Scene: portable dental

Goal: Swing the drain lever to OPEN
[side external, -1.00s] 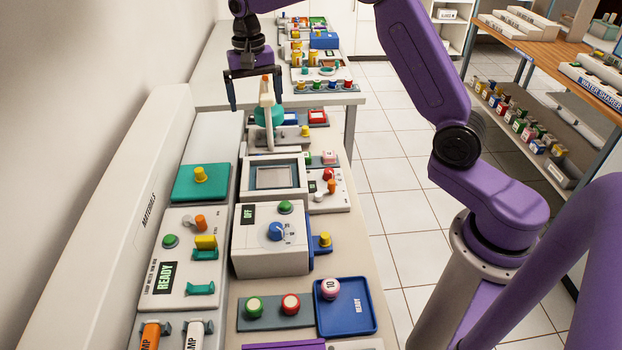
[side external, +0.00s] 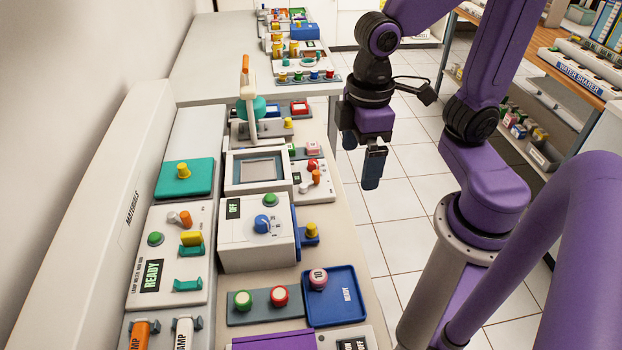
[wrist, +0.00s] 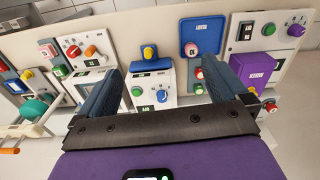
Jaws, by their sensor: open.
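I cannot read a drain label. An orange-tipped lever (side external: 316,178) stands on a small white panel (side external: 307,195) beside a red knob. The lever also shows in the wrist view (wrist: 91,52), tilted on its panel. A tall white arm with an orange top (side external: 246,92) and a teal round part stands farther back on the bench. My gripper (side external: 362,158) is open and empty. It hangs to the right of the bench in the side view, apart from both levers. In the wrist view its two fingers (wrist: 160,70) are spread, pointing towards the panels.
A white box with a blue dial (side external: 263,224) and a screen unit (side external: 257,168) stand close to the lever panel. A blue tray (side external: 348,312) lies nearer the front. A teal block with a yellow knob (side external: 185,178) is at left. The floor right of the bench is clear.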

